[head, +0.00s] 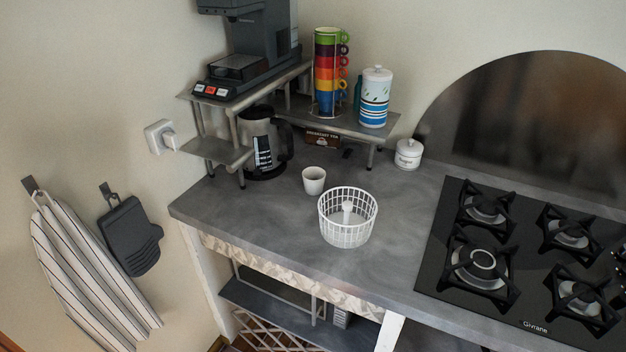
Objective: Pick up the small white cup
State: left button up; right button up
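The small white cup (314,181) stands upright on the grey counter (270,215), left of the middle of the head view. It has no handle that I can see, and its open top faces up. A white round basket (347,229) with slatted sides stands just in front of it and to its right, close to the cup. Neither of my grippers shows in the head view.
Behind the cup, a metal shelf (217,150) holds a coffee machine, stacked coloured mugs (327,75) and a striped canister (375,97). A kettle (262,140) stands under it. A lidded white jar (408,154) and gas hob (470,255) are right. The counter's front left is clear.

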aim_at(314, 178)
jog(key=j+u, duration=0.15)
jog(key=j, duration=2.1)
